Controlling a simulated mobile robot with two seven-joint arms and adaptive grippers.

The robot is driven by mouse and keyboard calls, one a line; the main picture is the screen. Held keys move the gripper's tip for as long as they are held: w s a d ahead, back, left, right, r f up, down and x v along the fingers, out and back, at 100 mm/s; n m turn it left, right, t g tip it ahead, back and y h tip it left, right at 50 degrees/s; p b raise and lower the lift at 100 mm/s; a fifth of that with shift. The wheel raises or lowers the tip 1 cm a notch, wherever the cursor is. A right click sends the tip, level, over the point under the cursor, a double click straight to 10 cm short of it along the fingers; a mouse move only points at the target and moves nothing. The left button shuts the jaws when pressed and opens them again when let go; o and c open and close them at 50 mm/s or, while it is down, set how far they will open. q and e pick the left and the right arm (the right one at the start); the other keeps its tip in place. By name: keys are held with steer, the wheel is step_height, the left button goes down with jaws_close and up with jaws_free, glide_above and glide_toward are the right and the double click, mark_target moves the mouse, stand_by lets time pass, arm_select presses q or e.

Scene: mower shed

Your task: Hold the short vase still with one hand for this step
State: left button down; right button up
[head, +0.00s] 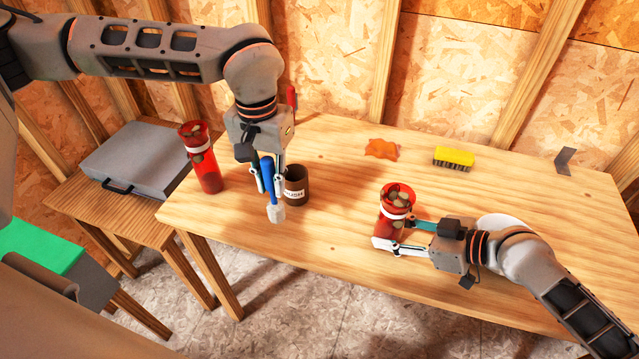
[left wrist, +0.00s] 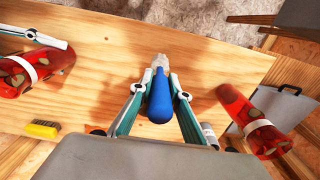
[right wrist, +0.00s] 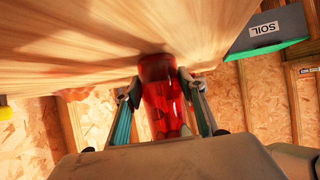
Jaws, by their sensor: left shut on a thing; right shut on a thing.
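The short vase (head: 391,220), red and translucent with a pale band and brown round pieces in its top, stands upright on the table. My right gripper (head: 390,234) is shut on it from the right, low on its side. The right wrist view shows the vase (right wrist: 162,95) between both fingers. My left gripper (head: 267,185) is shut on a blue-handled tool (head: 274,205) with a whitish block-like tip pointing down. The left wrist view shows the blue handle (left wrist: 159,103) between the fingers. A taller red vase (head: 207,170) stands at the table's left end.
A dark labelled can (head: 296,192) stands just right of my left gripper. An orange cloth-like piece (head: 381,148), a yellow brush (head: 453,157) and a dark bracket (head: 565,160) lie along the back. A grey case (head: 145,157) rests on a side bench. The table's middle is mostly clear.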

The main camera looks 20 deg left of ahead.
arm_select(q)
steer(key=w+d+r, duration=0.2)
steer(key=d+r, duration=0.7)
steer(key=d, duration=0.3)
steer(key=w+d+r, duration=0.2)
steer(key=d+r, duration=0.7)
steer(key=d, duration=0.4)
step_height(320, 180, down, 13)
steer(key=shift+a+f, duration=0.2)
steer(key=shift+a, duration=0.05)
steer(key=shift+r, duration=0.15)
steer(key=shift+r, duration=2.15)
steer(key=shift+f, duration=0.15)
steer(key=shift+f, duration=2.15)
steer(key=shift+r, duration=0.15)
